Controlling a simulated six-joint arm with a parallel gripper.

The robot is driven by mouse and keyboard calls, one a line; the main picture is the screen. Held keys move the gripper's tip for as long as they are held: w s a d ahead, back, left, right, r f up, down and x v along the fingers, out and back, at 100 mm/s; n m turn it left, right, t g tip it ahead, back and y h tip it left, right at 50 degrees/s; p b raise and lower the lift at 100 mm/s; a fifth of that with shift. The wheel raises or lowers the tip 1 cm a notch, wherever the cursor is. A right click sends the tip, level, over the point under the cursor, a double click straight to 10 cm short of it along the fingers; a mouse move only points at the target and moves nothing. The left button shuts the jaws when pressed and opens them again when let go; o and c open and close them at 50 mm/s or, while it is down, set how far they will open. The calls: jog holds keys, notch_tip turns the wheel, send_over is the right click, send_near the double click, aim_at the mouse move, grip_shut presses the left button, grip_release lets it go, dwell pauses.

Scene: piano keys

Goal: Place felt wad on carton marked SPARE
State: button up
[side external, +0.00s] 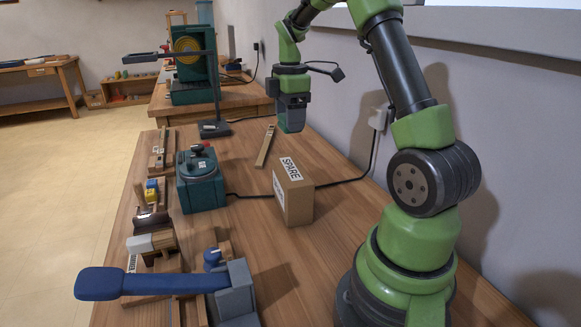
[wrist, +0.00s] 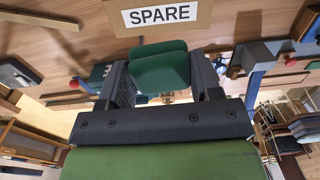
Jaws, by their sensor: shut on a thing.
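The carton marked SPARE (side external: 297,202) is a brown box standing upright on the bench, with white labels on its top and side. Its label side also shows at the top edge of the wrist view (wrist: 190,25). My gripper (side external: 292,118) is above the bench, beyond the carton and higher than its top, apart from it. In the wrist view, a dark green felt wad (wrist: 160,70) sits between the two dark fingers, which are shut on it. In the side view the wad is hard to tell from the fingers.
A lamp-like stand (side external: 214,128) rises farther back. A blue-handled press (side external: 235,290) is in front.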

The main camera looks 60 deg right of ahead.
aim_at(291, 168)
notch_tip(291, 168, down, 10)
jog(key=shift+d+r, duration=0.1)
jog(key=shift+r, duration=0.15)
jog(key=o, duration=0.9)
jog(key=shift+f, duration=0.1)
